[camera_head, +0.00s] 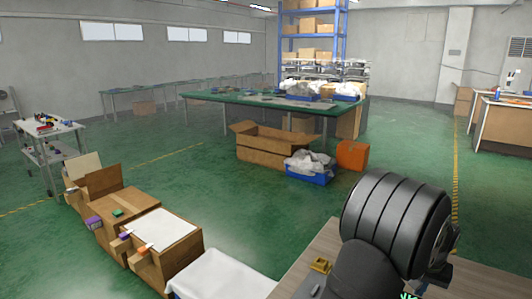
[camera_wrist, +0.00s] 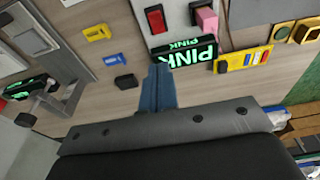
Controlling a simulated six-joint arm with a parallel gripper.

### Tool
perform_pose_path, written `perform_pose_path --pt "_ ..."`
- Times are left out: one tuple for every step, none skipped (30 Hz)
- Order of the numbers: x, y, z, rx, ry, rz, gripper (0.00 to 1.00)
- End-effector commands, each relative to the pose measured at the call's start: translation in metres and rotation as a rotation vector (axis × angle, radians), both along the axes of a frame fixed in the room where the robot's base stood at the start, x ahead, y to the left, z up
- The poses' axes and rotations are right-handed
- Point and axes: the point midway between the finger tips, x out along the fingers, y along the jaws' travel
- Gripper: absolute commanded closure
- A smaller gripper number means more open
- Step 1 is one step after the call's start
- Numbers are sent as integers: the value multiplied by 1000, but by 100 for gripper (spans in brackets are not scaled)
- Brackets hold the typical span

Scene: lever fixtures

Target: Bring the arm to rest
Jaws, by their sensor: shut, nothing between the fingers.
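My gripper (camera_wrist: 157,72) shows in the wrist view with its two blue-grey fingers together and nothing between them. Its tips lie just beside a black sign with glowing green "PINK" lettering (camera_wrist: 184,52) in the picture; I cannot tell how far above the board they are. Around it on the wooden board (camera_wrist: 85,75) are a red rocker switch (camera_wrist: 155,18), a pink block (camera_wrist: 206,20), yellow pieces and a small black piece (camera_wrist: 126,81). In the head view my dark arm fills the lower right, and I cannot make out the gripper's fingers there.
In the wrist view a grey lever fixture (camera_wrist: 52,102) stands at the left. In the head view a wooden table (camera_head: 325,250) carries a yellow piece (camera_head: 320,265) left of my arm. Cardboard boxes (camera_head: 125,205) stand on the floor further left. Green floor lies open beyond.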

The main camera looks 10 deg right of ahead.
Motion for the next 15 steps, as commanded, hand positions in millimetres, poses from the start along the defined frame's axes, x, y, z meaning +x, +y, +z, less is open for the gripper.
perform_pose_path --pt "2 -2 -10 4 3 0 100" --pt "4 -3 -16 5 4 0 100" --pt "5 -4 -23 6 5 0 100" --pt "6 -5 -29 8 6 0 100" --pt "6 -5 -35 8 7 0 100" --pt "7 -6 -43 8 8 0 100" --pt "7 -6 -49 8 8 0 100" --pt "7 -6 -55 8 8 -1 100" --pt "6 -5 -63 8 8 -1 100" --pt "6 -6 -68 7 7 -1 100" --pt "7 -6 -73 6 6 -1 100" --pt "7 -6 -80 7 7 -1 100" --pt "7 -6 -84 7 7 -1 100" --pt "7 -6 -88 6 6 -1 100" --pt "7 -6 -93 6 6 -1 100"
